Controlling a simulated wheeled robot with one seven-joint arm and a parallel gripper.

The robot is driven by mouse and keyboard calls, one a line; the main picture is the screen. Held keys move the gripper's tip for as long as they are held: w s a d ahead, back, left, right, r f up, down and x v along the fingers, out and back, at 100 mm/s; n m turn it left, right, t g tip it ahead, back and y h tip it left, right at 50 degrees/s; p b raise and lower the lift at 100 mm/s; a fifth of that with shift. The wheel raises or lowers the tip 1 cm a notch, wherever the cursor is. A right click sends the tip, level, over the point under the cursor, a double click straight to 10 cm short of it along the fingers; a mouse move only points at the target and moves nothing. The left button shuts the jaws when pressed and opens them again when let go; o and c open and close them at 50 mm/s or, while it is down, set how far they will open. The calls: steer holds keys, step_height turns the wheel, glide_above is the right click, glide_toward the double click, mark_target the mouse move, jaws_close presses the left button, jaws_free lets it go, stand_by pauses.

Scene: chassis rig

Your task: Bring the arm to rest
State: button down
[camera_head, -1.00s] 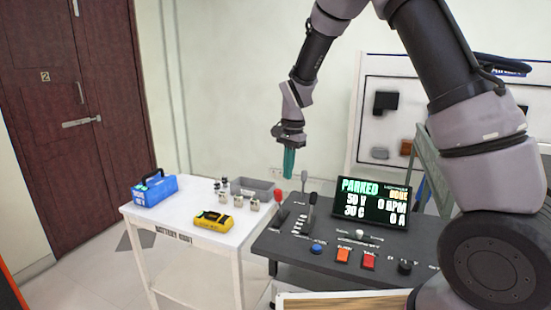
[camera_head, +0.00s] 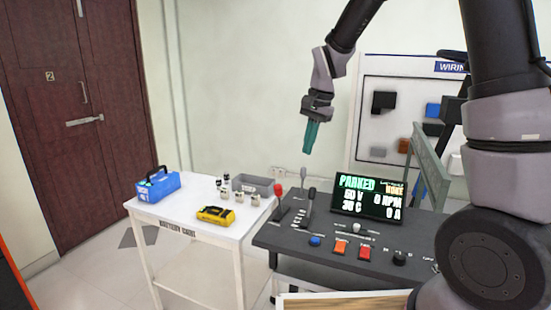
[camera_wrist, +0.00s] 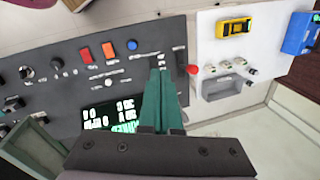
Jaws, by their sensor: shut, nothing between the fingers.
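My gripper (camera_head: 309,138) hangs in the air above the dark control console (camera_head: 290,238), its teal fingers pointing down and pressed together with nothing between them. In the wrist view the shut fingers (camera_wrist: 162,100) reach over the console near its levers. The console carries a red-knobbed lever (camera_head: 278,196), dark levers (camera_head: 309,197), coloured buttons and a display (camera_head: 367,197) that reads PARKED. The fingers are clear of the console in the head view. My upper arm rises along the right of the head view, and its top is cut off.
A white battery cart (camera_head: 185,217) stands left of the console with a blue case (camera_head: 158,188), a yellow device (camera_head: 215,215), a grey bin (camera_head: 252,184) and several small metal parts. A wiring board (camera_head: 400,85) and a green frame (camera_head: 428,165) stand behind the console.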

steer(key=s+d+r+n+t+y, duration=0.1)
steer(key=s+d+r+n+t, duration=0.15)
steer(key=s+d+r, duration=0.85)
steer(key=s+d+r+t+h, duration=0.1)
steer(key=s+d+r+t, duration=0.2)
steer(key=s, duration=0.6)
steer(key=shift+s+d+r+n, duration=0.25)
steer(key=shift+d+r+n, duration=0.1)
steer(key=shift+d+r, duration=0.3)
steer(key=shift+d+f+t, duration=0.1)
steer(key=shift+t, duration=0.15)
